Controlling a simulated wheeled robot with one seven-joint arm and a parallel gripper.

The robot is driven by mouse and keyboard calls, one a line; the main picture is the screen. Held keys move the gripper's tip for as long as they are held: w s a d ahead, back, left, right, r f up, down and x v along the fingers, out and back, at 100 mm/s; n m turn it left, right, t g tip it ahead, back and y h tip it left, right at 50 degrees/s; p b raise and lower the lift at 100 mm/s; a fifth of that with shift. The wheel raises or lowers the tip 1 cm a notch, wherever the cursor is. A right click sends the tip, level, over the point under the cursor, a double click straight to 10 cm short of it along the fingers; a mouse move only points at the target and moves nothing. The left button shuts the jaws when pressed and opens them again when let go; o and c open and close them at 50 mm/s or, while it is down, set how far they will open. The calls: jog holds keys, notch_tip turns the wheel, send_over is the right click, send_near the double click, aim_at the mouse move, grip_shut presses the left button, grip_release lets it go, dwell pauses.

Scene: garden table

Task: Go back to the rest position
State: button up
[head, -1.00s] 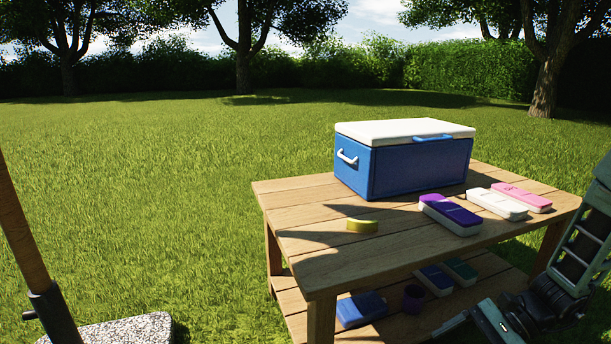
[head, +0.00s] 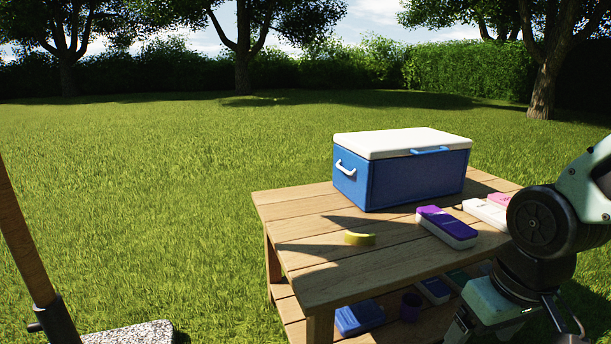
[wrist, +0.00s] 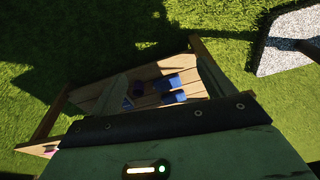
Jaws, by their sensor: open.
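My gripper (head: 500,312) is at the lower right of the head view, in front of the table's near right side. Its green housing points downward and is partly cut off by the lower edge. It is open, and nothing shows held in it.
The wooden table (head: 330,285) carries a blue cooler (head: 415,180) with a white lid, a yellow round item (head: 360,239), a purple-topped case (head: 447,227), and white (head: 485,212) and pink (head: 499,199) cases. The lower shelf holds a blue case (head: 359,317) and a purple cup (head: 411,306). Grass lies left.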

jog(key=s+a+r+n+g+p, duration=0.2)
jog(key=s+a+r+n+p, duration=0.3)
jog(key=s+a+r+p, duration=0.45)
notch_tip(320, 180, up, 37)
jog(key=a+p, duration=0.1)
jog(key=p, duration=3.3)
jog(key=shift+s+r+p, duration=0.2)
jog(key=shift+s+p, duration=0.15)
jog(key=shift+s, duration=0.1)
